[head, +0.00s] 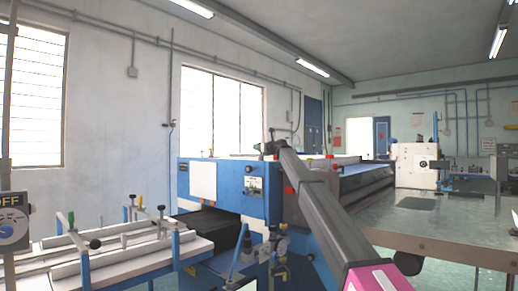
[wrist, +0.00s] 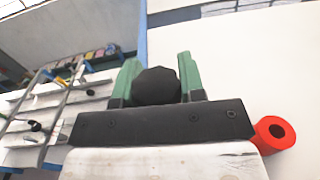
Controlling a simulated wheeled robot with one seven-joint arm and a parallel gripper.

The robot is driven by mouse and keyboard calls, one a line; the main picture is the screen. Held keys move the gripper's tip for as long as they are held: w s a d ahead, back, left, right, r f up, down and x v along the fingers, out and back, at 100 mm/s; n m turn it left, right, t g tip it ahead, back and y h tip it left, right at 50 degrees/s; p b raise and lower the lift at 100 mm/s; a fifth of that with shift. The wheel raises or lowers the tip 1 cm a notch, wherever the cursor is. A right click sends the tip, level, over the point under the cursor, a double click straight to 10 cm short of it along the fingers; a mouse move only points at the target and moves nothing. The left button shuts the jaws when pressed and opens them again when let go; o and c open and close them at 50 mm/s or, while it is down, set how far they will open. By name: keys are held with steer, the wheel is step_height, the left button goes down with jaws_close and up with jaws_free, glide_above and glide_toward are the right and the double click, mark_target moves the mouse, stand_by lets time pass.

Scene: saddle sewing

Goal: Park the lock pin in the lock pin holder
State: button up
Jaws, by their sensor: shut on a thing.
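In the wrist view, my gripper (wrist: 157,70) has two green fingers, one on each side of a black round knob. The knob appears to be the head of the lock pin (wrist: 157,87), and the fingers are shut on it. The rest of the pin is hidden behind the knob and the dark gripper body. A red ring with a dark hole (wrist: 273,134) shows at the right of the gripper body; I cannot tell whether it is the lock pin holder. I cannot make out the gripper or pin in the head view.
A blue machine (head: 228,190) stands in the middle of the head view, behind my arm. A white bench with rails and knobbed clamps (head: 130,243) is at the left. A grey-green table (head: 450,225) is at the right. A pale surface fills the wrist view's right side.

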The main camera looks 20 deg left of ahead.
steer(key=shift+f, duration=0.75)
steer(key=o, duration=1.1)
steer(key=v, duration=1)
steer(key=shift+s+d, duration=0.1)
steer(key=shift+d, duration=0.3)
